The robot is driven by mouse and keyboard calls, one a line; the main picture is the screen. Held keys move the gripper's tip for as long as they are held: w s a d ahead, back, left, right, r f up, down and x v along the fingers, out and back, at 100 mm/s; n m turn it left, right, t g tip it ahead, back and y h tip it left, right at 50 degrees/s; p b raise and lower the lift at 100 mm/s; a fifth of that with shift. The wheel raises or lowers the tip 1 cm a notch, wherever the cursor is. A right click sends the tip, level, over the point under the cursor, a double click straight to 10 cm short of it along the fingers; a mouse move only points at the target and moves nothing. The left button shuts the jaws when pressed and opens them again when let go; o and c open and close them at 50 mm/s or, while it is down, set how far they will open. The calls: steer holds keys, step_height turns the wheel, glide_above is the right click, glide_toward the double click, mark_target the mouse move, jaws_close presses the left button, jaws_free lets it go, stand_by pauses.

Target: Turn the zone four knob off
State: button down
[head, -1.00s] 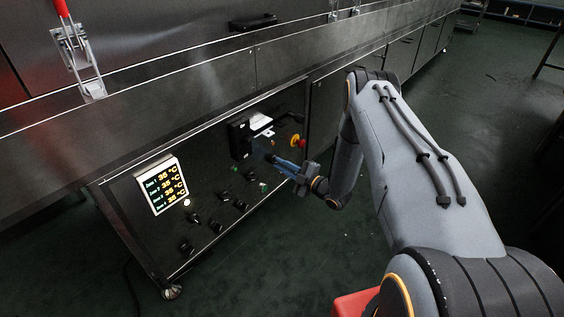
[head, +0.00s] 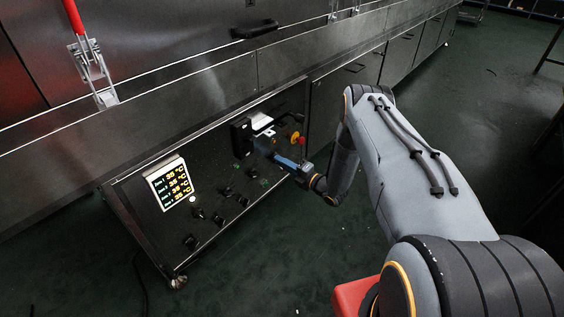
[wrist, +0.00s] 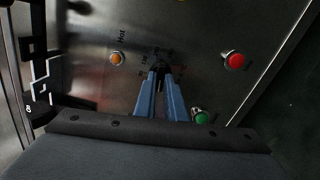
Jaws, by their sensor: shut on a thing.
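My gripper (wrist: 160,76) has its two blue fingers pointed at the steel control panel, closed around a small black knob (wrist: 161,61) that shows at the fingertips in the wrist view. The knob's pointer and label are too dark to read, so I cannot tell its setting or its zone. In the head view my gripper (head: 277,157) reaches the upper right part of the control panel (head: 208,178). There the fingers hide the held knob. Several other black knobs (head: 227,190) sit lower left on the panel.
A zone temperature display (head: 172,184) is at the panel's left. An orange light (wrist: 117,58) marked "Hot", a red button (wrist: 234,61) and a green button (wrist: 201,117) surround the fingers. A black switch box (head: 241,137) and a yellow-red emergency stop (head: 298,138) are close by.

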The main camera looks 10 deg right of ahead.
stand_by(0.5)
steer(key=c, duration=1.8)
jaws_free()
steer(key=shift+d, duration=0.15)
steer(key=p+v, duration=0.2)
steer(key=v, duration=0.5)
steer(key=shift+s+d, duration=0.1)
steer(key=shift+s, duration=0.25)
